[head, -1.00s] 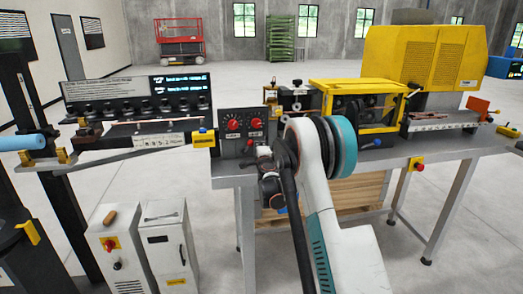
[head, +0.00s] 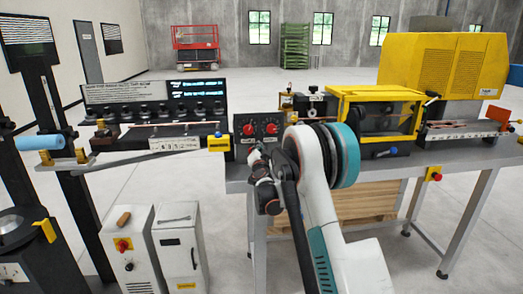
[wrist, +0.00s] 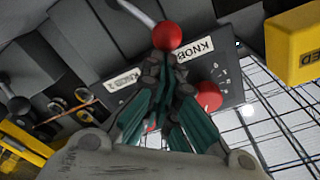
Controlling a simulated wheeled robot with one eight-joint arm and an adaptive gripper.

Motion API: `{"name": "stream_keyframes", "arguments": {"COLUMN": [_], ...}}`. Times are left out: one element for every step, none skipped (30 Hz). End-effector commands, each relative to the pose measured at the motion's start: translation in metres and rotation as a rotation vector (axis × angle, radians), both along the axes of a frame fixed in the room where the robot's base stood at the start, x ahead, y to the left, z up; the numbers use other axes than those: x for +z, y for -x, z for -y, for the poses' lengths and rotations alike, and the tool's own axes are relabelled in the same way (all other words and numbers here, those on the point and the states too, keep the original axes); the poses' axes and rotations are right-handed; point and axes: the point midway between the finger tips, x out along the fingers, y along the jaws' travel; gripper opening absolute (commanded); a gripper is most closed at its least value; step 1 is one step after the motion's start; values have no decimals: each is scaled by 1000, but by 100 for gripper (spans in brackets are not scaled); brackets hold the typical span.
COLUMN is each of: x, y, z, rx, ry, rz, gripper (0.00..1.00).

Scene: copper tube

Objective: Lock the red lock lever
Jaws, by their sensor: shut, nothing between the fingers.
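In the wrist view, a red ball (wrist: 167,36) sits on the end of a pale rod that runs to the upper left; it looks like the lock lever's handle. My gripper (wrist: 167,72) is shut and empty, its dark tips just below the ball in the picture. I cannot tell whether they touch it. In the head view my gripper (head: 257,156) is in front of the knob panel, and I cannot make out the lever there.
The black knob panel (head: 259,140) carries two red knobs; one red knob (wrist: 208,95) shows beside my fingers. A yellow block (head: 219,143) is left of the panel. A yellow-framed machine (head: 375,95) stands to its right. Grey cabinets (head: 180,243) stand at front left.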

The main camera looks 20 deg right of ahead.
Motion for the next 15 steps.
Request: {"name": "stream_keyframes", "arguments": {"x": [-1,-2,-2,-3,-3,-3,-4,-4,-4,-5,-5,-5,-5,-5,-6], "y": [-1,-1,-1,-2,-2,-2,-2,-3,-3,-3,-3,-3,-3,-3,-3], "z": [-2,-4,-5,-6,-7,-8,-8,-9,-10,-10,-11,-11,-11,-12,-12], "rx": [1,0,0,0,1,1,1,0,0,0,0,0,0,0,0], "ry": [30,50,72,89,94,92,91,91,91,91,91,91,90,90,90], "rz": [-8,-14,-20,-25,-27,-26,-25,-26,-26,-26,-26,-26,-26,-26,-26], "gripper": [0,0,0,0,0,0,0,0,0,0,0,0,0,0,0]}}
